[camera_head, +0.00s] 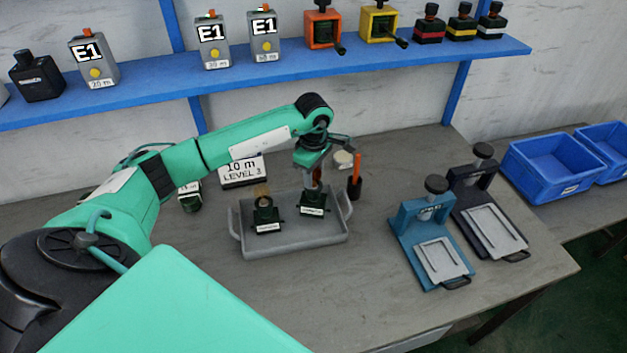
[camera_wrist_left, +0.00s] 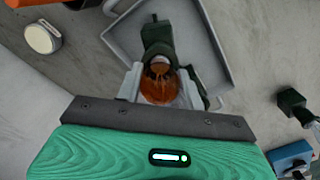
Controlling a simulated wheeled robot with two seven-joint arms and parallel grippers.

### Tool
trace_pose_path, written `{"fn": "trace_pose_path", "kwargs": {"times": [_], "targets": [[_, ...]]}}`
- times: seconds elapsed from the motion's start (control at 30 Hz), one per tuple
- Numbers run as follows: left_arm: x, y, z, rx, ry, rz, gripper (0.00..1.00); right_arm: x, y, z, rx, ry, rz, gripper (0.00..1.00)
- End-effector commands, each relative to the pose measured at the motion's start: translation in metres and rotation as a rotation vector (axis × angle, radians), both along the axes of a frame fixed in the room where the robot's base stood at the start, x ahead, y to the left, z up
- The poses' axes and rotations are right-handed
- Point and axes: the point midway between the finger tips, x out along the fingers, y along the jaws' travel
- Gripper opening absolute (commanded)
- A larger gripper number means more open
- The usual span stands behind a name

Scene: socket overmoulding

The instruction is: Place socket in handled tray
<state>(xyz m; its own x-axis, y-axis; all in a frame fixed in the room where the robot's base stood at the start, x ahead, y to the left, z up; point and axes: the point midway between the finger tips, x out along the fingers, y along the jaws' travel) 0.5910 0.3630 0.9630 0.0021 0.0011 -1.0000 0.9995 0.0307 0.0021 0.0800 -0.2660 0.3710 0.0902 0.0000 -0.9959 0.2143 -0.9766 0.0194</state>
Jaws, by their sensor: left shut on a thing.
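The grey handled tray (camera_head: 290,246) stands on the bench in the head view; its rim also shows in the left wrist view (camera_wrist_left: 222,60). A dark green socket (camera_head: 313,209) with a white label is at the tray's right part. My left gripper (camera_head: 316,182) comes down from above and is shut on its upper part. In the left wrist view the jaws (camera_wrist_left: 160,90) close around an orange-brown translucent part of the socket (camera_wrist_left: 157,35). Whether the socket touches the tray floor is unclear. A second dark socket (camera_head: 265,216) with a tan top stands in the tray's left part. My right gripper is out of view.
A dark cup with an orange tool (camera_head: 355,180) and a white roll (camera_head: 343,159) stand behind the tray. A sign (camera_head: 242,171) is behind left. A blue press (camera_head: 425,235) and a dark press (camera_head: 490,215) stand right. Blue bins (camera_head: 550,165) lie beyond. The front bench is clear.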

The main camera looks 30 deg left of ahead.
Motion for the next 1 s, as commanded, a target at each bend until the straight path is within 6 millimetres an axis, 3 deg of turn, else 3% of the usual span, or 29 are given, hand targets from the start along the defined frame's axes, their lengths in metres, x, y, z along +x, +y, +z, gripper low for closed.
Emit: {"fn": "trace_pose_path", "kwargs": {"times": [0.2, 0.57, 0.6, 0.7, 1.0], "targets": [[-0.001, -0.001, -0.031, -0.001, 0.003, -0.001, 0.0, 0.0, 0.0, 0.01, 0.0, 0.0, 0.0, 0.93], [0.0, 0.0, -0.037, 0.0, 0.001, -0.001, 0.0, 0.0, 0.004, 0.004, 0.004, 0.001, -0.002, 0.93], [-0.001, 0.0, -0.036, 0.0, 0.001, -0.001, 0.42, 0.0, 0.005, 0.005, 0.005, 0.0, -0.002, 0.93], [-0.001, 0.0, -0.036, 0.0, 0.002, -0.001, 0.6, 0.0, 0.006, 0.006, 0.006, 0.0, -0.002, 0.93], [-0.001, 0.0, -0.034, 0.0, 0.002, -0.001, 0.6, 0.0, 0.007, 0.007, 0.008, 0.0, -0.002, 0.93]]}}
